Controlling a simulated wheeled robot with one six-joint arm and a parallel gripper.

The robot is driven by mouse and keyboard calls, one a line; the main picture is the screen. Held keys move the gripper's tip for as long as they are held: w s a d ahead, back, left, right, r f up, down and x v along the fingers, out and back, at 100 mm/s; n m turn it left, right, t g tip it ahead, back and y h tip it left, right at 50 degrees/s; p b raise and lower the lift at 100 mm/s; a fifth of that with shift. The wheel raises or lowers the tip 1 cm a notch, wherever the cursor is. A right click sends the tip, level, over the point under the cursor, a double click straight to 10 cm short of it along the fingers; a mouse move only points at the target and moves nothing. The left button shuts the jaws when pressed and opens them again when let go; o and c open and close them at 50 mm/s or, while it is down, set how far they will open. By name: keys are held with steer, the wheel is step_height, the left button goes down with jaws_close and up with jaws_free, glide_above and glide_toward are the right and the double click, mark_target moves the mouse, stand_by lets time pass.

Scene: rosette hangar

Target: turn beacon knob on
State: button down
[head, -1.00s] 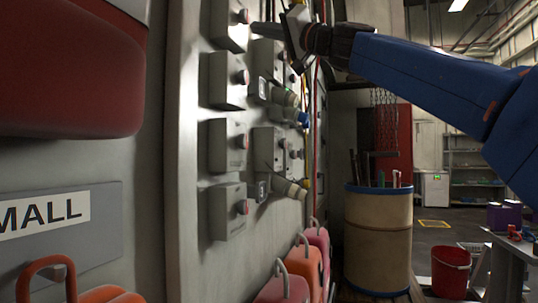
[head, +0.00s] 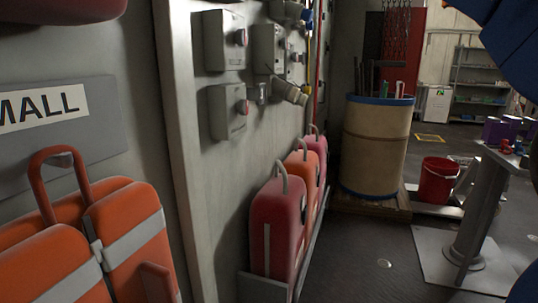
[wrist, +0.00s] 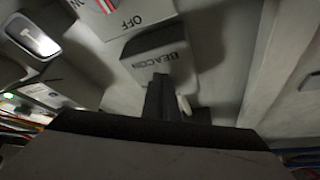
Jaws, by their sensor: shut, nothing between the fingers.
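In the wrist view a grey block labelled BEACON (wrist: 165,62) lies just beyond my gripper (wrist: 161,86). Above the label is a pale plate with ON and OFF lettering (wrist: 132,20). A red and white striped piece, apparently the knob (wrist: 105,5), is cut off by the top edge. My gripper's dark fingers are together with nothing held. They overlap the lower part of the block in the picture; I cannot tell whether they touch it.
In the head view, grey switch boxes (head: 226,40) line the wall above red and orange cases (head: 275,228). A drum (head: 376,150), a red bucket (head: 437,182) and a pedestal table (head: 478,215) stand right. Cables (wrist: 20,135) show in the wrist view.

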steer(key=shift+s+a+r, duration=0.25)
steer(key=shift+s, duration=0.4)
stand_by(0.3)
steer(key=shift+s+a+r, duration=0.15)
steer(key=shift+s+r, duration=0.35)
stand_by(0.5)
steer(key=s+d, duration=0.2)
steer(key=d, duration=0.3)
steer(key=shift+s+d+f, duration=0.2)
steer(key=shift+s+f, duration=0.1)
stand_by(0.5)
steer(key=w+a+f, duration=0.1)
steer(key=w+a, duration=0.3)
steer(key=w, duration=0.1)
steer(key=shift+a, duration=0.3)
stand_by(0.6)
